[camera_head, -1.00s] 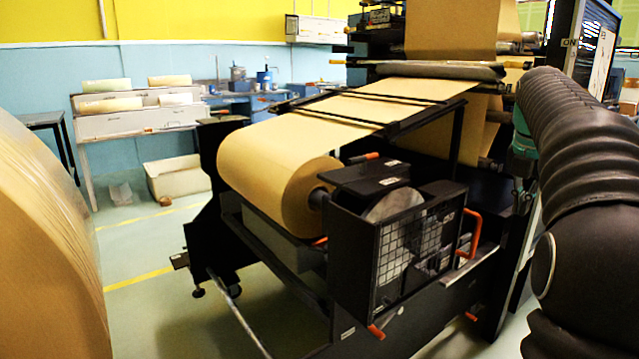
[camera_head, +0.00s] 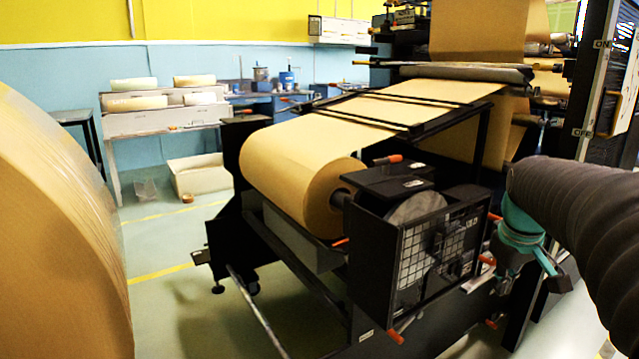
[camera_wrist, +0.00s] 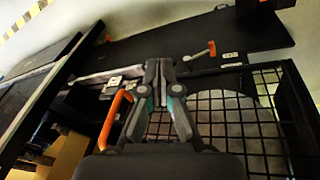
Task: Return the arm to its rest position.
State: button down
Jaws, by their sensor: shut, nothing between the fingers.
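My gripper (camera_wrist: 159,66) shows in the wrist view with its grey and teal fingers together and nothing between them. Behind it in that view are a black wire-mesh guard (camera_wrist: 235,120) and an orange handle (camera_wrist: 115,118). The fingers look apart from the guard, but the gap is hard to judge. In the head view, my black-sleeved arm comes in from the right edge, and its teal wrist part is beside the right side of the machine's guarded unit (camera_head: 410,240). The fingertips cannot be made out there.
A kraft roll (camera_head: 290,175) sits on the black machine, its web running up to the back. A large brown roll (camera_head: 55,240) stands close at left. A panel marked ON and OFF (camera_head: 598,90) rises at right. Green floor (camera_head: 165,235) is open between the left roll and machine.

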jog(key=s+a+f+m+t, duration=0.1)
jog(key=s+a+f, duration=0.2)
jog(key=s+a, duration=0.6)
jog(key=s+a+f+m+t+y, duration=0.1)
jog(key=s+a+f, duration=0.2)
jog(key=s+a, duration=0.5)
jog(key=shift+s+a+t+y, duration=0.3)
jog(key=shift+s+a, duration=0.05)
jog(key=shift+s, duration=0.3)
